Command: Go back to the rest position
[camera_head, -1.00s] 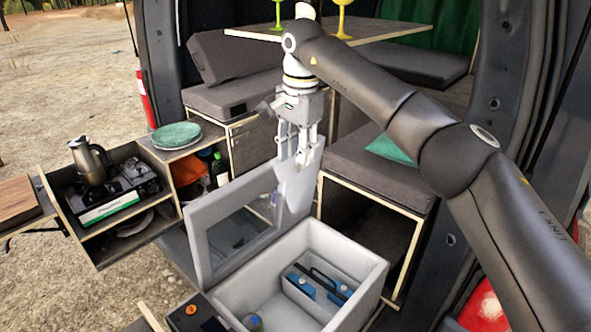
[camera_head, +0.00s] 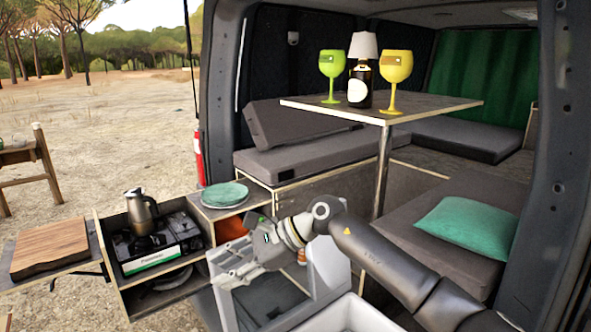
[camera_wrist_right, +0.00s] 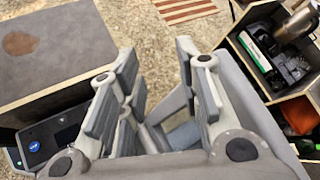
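My right gripper (camera_head: 236,277) is at the lower middle of the head view, with its arm coming in from the right. It points down and to the left, in front of the raised light grey lid (camera_head: 328,262) of the cool box (camera_head: 352,316). In the right wrist view, the fingers of my right gripper (camera_wrist_right: 155,75) stand apart with nothing held between them. The lid's frame shows close behind them there; I cannot tell whether they touch it. Only the cool box's upper rim shows, at the bottom edge of the head view. My left gripper is not in view.
A pull-out kitchen unit (camera_head: 180,288) with a metal kettle (camera_head: 140,212), stove and green plates (camera_head: 225,194) stands left of the gripper. A table (camera_head: 430,104) behind holds a bottle (camera_head: 360,86) and two goblets. A bench with a green cushion (camera_head: 476,228) is at right.

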